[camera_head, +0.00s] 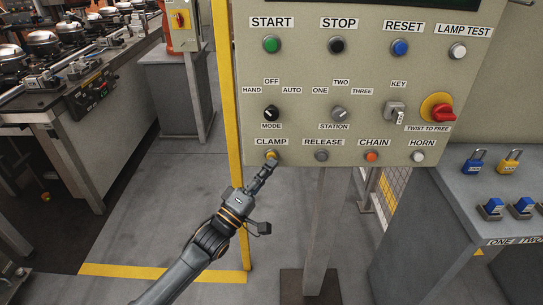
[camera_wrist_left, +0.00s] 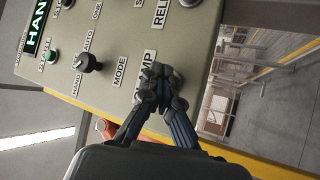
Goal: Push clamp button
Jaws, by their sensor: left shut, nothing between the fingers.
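The clamp button (camera_head: 271,155) is a yellow button under the CLAMP label at the lower left of the control panel (camera_head: 300,75). My left gripper (camera_head: 270,165) is shut and empty, with its fingertips at the clamp button or just in front of it. I cannot tell whether they touch. In the left wrist view the shut fingertips (camera_wrist_left: 160,75) cover part of the CLAMP label, and the button is hidden behind them. My right gripper is not in view.
The release button (camera_head: 321,156), chain button (camera_head: 371,156) and horn button (camera_head: 417,157) sit in the same row. The mode knob (camera_head: 270,113) is just above. A yellow post (camera_head: 228,120) stands left of the panel. A bench with padlocks (camera_head: 475,160) is at right.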

